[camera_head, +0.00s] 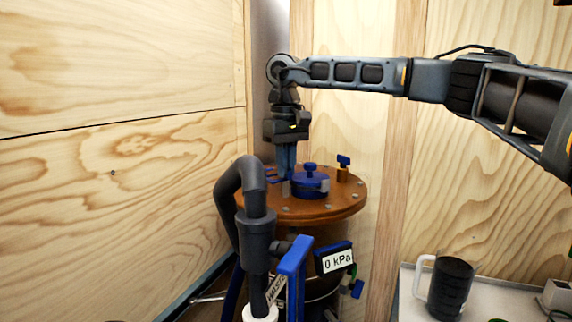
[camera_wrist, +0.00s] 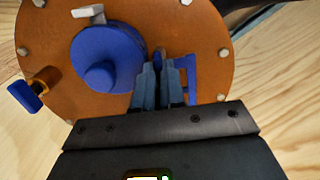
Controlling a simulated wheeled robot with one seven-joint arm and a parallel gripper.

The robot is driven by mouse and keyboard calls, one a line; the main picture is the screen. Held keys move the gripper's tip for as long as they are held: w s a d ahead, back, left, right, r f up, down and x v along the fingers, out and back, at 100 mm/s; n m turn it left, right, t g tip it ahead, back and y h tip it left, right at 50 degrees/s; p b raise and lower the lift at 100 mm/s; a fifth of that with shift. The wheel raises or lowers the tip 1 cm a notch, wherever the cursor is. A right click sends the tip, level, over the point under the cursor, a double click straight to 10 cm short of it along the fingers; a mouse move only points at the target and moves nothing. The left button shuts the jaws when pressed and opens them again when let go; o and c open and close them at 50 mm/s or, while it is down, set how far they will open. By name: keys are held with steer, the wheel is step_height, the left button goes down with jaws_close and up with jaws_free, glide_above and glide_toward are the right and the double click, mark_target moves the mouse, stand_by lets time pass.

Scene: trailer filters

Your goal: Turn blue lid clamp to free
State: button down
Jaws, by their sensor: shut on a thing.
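An orange-brown round lid (camera_head: 330,209) tops the vessel, with a raised blue round cap (camera_head: 310,184) at its middle. In the wrist view the lid (camera_wrist: 195,22) fills the upper part and the blue cap (camera_wrist: 105,58) is left of my fingers. My gripper (camera_head: 287,171) points down at the lid, just left of the cap. In the wrist view my gripper (camera_wrist: 159,72) is shut on a small blue piece, apparently the blue lid clamp (camera_wrist: 158,56), which the fingers mostly hide. A blue bracket (camera_wrist: 191,80) lies right of the fingers there.
A blue T-handle on a brass fitting (camera_head: 343,164) stands on the lid's far right. A thick dark hose (camera_head: 228,195) curves up at the near left. A gauge reads 0 kPa (camera_head: 337,261). A black mug (camera_head: 451,289) stands on the table. Wooden walls stand close behind and left.

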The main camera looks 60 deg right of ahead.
stand_by(0.4)
steer(key=c, duration=1.2)
jaws_free()
steer(key=shift+r+b, duration=0.5)
steer(key=shift+r, duration=3.45)
